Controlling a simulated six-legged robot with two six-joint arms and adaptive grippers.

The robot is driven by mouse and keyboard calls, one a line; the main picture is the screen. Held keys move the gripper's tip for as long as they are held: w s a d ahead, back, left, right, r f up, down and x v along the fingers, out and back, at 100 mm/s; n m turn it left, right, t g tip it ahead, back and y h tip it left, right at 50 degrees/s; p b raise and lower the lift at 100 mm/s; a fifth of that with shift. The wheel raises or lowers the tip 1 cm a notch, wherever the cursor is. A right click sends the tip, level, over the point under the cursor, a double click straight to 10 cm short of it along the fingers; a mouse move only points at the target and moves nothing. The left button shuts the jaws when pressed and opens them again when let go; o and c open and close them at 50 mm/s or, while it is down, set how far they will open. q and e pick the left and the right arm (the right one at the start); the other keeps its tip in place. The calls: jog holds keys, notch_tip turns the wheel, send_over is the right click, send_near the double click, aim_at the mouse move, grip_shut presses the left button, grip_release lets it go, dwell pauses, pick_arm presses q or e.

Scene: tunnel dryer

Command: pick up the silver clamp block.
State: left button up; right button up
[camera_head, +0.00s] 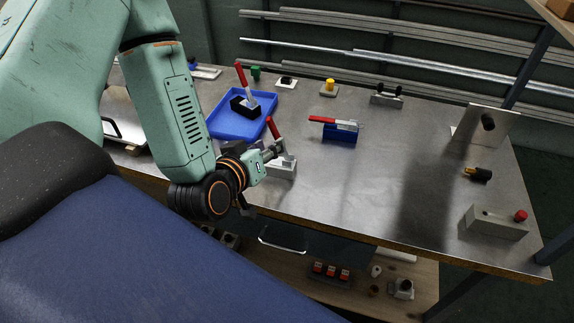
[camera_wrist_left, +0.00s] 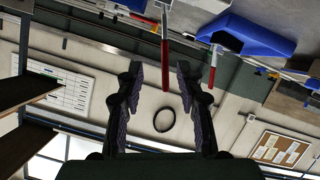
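The silver clamp block (camera_head: 284,172) stands on the steel table in the head view, a pale block with a red-handled toggle clamp (camera_head: 273,128) on top. My left gripper (camera_head: 276,150) is right at it and hides part of the block and clamp. In the left wrist view, which looks upside down, the two fingers (camera_wrist_left: 160,78) are apart. A red handle (camera_wrist_left: 165,66) shows between them; I cannot tell whether they touch it. My right gripper is in neither view.
A blue tray (camera_head: 225,124) with a black clamp block (camera_head: 241,107) lies behind. A blue clamp block (camera_head: 340,133) stands to the right. Small fixtures line the back, and a grey block with a red knob (camera_head: 497,222) stands at the right. The table's middle right is clear.

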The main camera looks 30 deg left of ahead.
pick_arm(q)
send_over(276, 163)
jog(key=d, duration=0.1)
jog(key=f, duration=0.3)
jog(key=shift+w+b, duration=0.25)
jog(key=shift+b, duration=0.05)
jog(key=shift+w+a+f, duration=0.1)
jog(key=shift+w+f, duration=0.1)
jog(key=shift+a+f, duration=0.15)
jog(key=shift+a, duration=0.25)
jog(key=shift+d+r, duration=0.2)
jog(key=shift+d, duration=0.25)
jog(key=c, duration=0.5)
jog(key=shift+a+f, duration=0.1)
jog(key=shift+a, duration=0.1)
grip_shut()
jog(key=shift+a, duration=0.15)
